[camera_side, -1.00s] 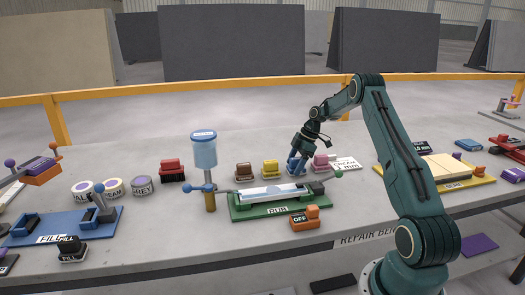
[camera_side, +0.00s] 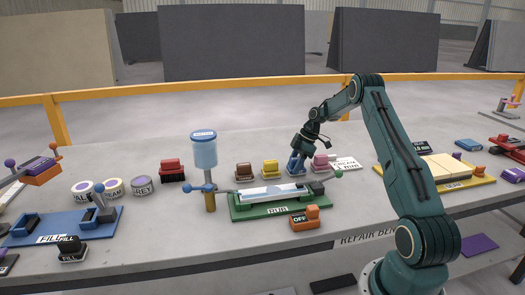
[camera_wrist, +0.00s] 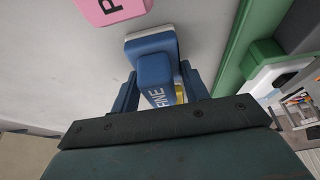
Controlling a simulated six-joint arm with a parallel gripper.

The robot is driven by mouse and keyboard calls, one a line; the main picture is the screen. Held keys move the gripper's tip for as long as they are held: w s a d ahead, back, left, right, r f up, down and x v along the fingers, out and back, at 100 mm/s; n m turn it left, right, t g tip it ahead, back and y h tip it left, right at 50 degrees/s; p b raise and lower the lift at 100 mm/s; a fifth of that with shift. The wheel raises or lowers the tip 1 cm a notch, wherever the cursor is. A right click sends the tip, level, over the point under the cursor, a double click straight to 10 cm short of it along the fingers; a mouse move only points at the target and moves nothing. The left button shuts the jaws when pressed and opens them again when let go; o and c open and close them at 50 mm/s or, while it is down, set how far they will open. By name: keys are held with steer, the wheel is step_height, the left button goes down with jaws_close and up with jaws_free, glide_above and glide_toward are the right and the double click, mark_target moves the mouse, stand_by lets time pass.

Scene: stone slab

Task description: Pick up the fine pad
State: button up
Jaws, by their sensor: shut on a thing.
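The fine pad is a blue block with a raised grip, and part of the lettering "FINE" shows on it in the wrist view (camera_wrist: 152,48). In the side view the blue pad (camera_side: 296,165) is at the back of the green rub station, between the yellow pad and the pink pad. My gripper (camera_wrist: 155,90) is shut on the pad's grip, with one blue-looking finger on each side. In the side view my gripper (camera_side: 298,154) is directly above the pad. I cannot tell whether the pad touches the slab.
The pink pad (camera_side: 321,163) stands close on the right, and the yellow pad (camera_side: 271,168) and brown pad (camera_side: 244,171) on the left. The green rub station (camera_side: 243,211) lies in front. A blue dispenser (camera_side: 204,152) stands left. Bare bench lies behind the pads.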

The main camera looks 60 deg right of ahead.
mark_target(293, 161)
steer(key=shift+r, duration=0.15)
step_height(293, 161, up, 10)
steer(key=shift+f, duration=0.15)
stand_by(0.4)
stand_by(0.4)
steer(key=o, duration=0.4)
steer(key=shift+c, duration=1.2)
steer(key=shift+w+a+r, duration=0.1)
steer(key=shift+a+r, duration=0.15)
steer(key=shift+a, duration=0.6)
steer(key=s+a+r, duration=0.1)
steer(key=s+a, duration=0.1)
steer(key=a, duration=0.5)
steer(key=s+a, duration=0.2)
steer(key=a, duration=0.6)
steer(key=shift+a+r, duration=0.3)
steer(key=shift+r, duration=0.05)
